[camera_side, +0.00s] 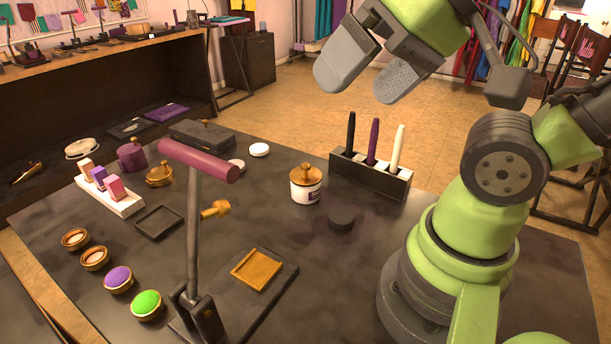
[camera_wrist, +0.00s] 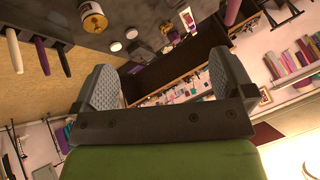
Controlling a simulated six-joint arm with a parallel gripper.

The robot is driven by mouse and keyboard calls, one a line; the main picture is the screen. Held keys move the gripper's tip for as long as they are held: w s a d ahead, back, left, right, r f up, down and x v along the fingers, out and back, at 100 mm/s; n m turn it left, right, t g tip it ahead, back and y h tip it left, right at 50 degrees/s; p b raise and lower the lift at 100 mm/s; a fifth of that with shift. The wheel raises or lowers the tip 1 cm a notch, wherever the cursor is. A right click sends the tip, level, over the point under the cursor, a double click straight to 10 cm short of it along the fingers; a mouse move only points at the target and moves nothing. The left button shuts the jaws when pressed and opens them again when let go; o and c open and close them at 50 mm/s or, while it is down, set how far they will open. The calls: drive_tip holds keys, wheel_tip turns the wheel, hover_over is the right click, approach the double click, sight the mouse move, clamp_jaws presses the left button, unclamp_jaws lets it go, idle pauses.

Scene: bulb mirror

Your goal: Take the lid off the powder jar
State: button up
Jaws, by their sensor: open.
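The powder jar (camera_side: 305,192) is a white jar with a dark label, upright on the dark table near its middle. Its gold lid (camera_side: 305,174) with a round knob sits on top of it. The jar also shows in the wrist view (camera_wrist: 92,17) at the upper left. My gripper (camera_side: 365,88) is open and empty, raised well above the table and up to the right of the jar. In the wrist view its two grey padded fingers (camera_wrist: 165,88) stand wide apart with nothing between them.
A holder (camera_side: 370,174) with three upright pens stands right of the jar. A dark round puck (camera_side: 341,219) lies in front of it. A stand with a maroon bar (camera_side: 198,160) rises at the front. Small colored pots (camera_side: 118,279) line the left. A purple jar (camera_side: 131,155) stands farther back.

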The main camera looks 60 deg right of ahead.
drive_tip(key=w+d+f+g+h, duration=0.1)
drive_tip(key=w+d+f+h, duration=0.1)
drive_tip(key=w+d, duration=0.35)
drive_tip(key=g+h, duration=0.1)
drive_tip(key=g, duration=0.2)
approach(306, 165)
drive_tip(key=x, duration=0.4)
drive_tip(key=shift+w+d, duration=0.15)
drive_tip(key=shift+d, duration=0.05)
drive_tip(key=shift+x, duration=3.15)
drive_tip(key=shift+a, duration=0.1)
drive_tip(key=shift+c, duration=0.5)
drive_tip(key=c, duration=0.8)
